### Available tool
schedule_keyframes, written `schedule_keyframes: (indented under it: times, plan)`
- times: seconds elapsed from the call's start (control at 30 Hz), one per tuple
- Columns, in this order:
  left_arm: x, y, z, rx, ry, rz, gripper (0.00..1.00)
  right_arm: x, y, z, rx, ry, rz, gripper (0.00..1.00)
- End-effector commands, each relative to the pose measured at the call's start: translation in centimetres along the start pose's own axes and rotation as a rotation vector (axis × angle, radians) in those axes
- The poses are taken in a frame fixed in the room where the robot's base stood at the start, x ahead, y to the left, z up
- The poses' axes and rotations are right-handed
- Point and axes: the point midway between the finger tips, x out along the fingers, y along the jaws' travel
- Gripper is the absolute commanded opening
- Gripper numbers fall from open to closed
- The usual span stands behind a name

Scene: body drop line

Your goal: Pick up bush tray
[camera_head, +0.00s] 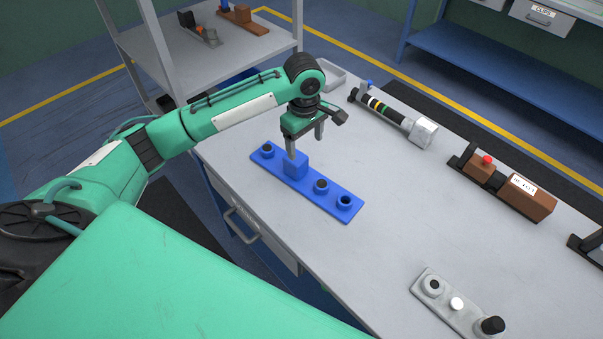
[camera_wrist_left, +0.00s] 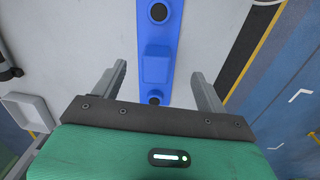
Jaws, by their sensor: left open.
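The bush tray (camera_head: 333,196) is a long blue strip lying on the grey workbench, with several round dark-holed bushes and a raised blue block (camera_head: 296,166) near its middle. My left gripper (camera_head: 304,147) is open and points down over the tray by the block. In the left wrist view the tray (camera_wrist_left: 158,35) runs between the two spread fingers of the gripper (camera_wrist_left: 158,72), with the block (camera_wrist_left: 156,65) between the fingertips. I cannot tell whether a finger touches the block. My right gripper is in neither view.
On the bench (camera_head: 390,220) are a striped cylinder tool (camera_head: 385,108), a brown block with a red knob (camera_head: 515,188), a grey plate with knobs (camera_head: 455,303) and a small grey tray (camera_head: 333,75). A shelf rack (camera_head: 200,50) stands behind. The bench middle is clear.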

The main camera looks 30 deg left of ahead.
Motion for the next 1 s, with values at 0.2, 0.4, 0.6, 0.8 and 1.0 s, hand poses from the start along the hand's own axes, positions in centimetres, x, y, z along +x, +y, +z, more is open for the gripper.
schedule_keyframes:
  times: [0.2, 0.4, 0.6, 0.8, 1.0]
  plan:
    - [-1.5, 0.3, -1.9, -0.117, 0.014, -0.021, 0.75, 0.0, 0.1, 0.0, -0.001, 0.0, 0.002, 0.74]
    - [1.5, 0.1, -1.9, -0.123, 0.013, -0.028, 0.75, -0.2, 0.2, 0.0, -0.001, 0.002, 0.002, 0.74]
    - [5.2, 0.1, -1.9, -0.12, 0.013, -0.024, 0.75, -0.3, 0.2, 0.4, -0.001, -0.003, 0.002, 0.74]
    - [6.9, 0.2, -2.0, -0.12, 0.013, -0.021, 0.75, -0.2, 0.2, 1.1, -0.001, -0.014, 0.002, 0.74]
    - [9.2, 0.2, -2.2, -0.12, 0.014, -0.024, 0.75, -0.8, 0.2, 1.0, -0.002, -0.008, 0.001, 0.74]
